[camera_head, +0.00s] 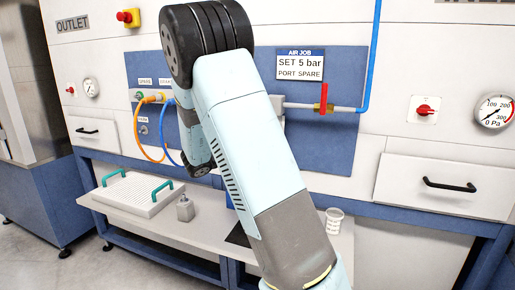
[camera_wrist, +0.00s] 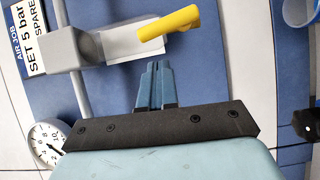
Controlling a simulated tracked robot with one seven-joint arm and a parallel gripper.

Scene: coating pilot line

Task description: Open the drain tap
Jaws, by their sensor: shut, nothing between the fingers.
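A yellow lever handle (camera_wrist: 168,22) shows in the wrist view, mounted by a grey fitting (camera_wrist: 58,50) and in front of a white plate (camera_wrist: 130,42) on the blue panel. It looks like the drain tap, though no label confirms this. My gripper (camera_wrist: 156,68) is shut and empty, its blue fingertips just below the lever in the picture and apart from it. In the head view my arm hides the gripper and the yellow lever.
The AIR JOB sign (camera_head: 301,64) is beside a red-handled valve (camera_head: 323,98) on a pipe. A gauge (camera_wrist: 48,140) is at lower left in the wrist view. Below, the bench (camera_head: 150,222) holds a white tray (camera_head: 135,196), a small grey bottle (camera_head: 185,209) and a cup (camera_head: 334,222).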

